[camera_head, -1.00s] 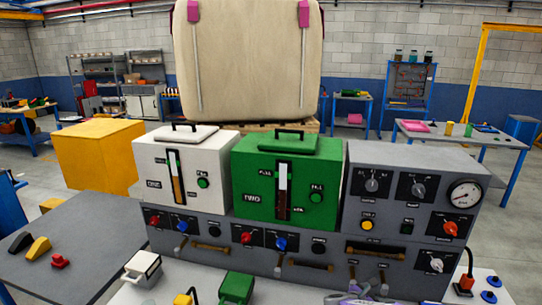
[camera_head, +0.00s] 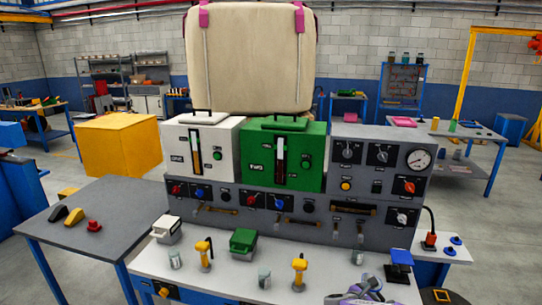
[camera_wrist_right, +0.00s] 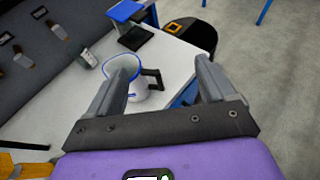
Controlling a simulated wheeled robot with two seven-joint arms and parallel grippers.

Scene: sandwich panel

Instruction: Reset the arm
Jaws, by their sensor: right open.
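My right gripper (camera_head: 366,287) shows small at the bottom edge of the head view, over the front of the bench top (camera_head: 300,268). In the right wrist view its two grey fingers (camera_wrist_right: 164,66) are spread apart. A white jug with a blue rim and a dark handle (camera_wrist_right: 134,95) stands on the bench top beyond them. The jug shows partly between the fingers, partly behind the left one; I cannot tell whether they touch. My left gripper is not in view.
A grey control panel (camera_head: 350,200) with a white box (camera_head: 183,148) and a green box (camera_head: 262,158) stands along the bench's back. Yellow-handled tools (camera_head: 299,268), small cups (camera_head: 264,277) and a blue-topped stand (camera_head: 400,258) occupy the bench top. A grey side table (camera_head: 120,210) stands at left.

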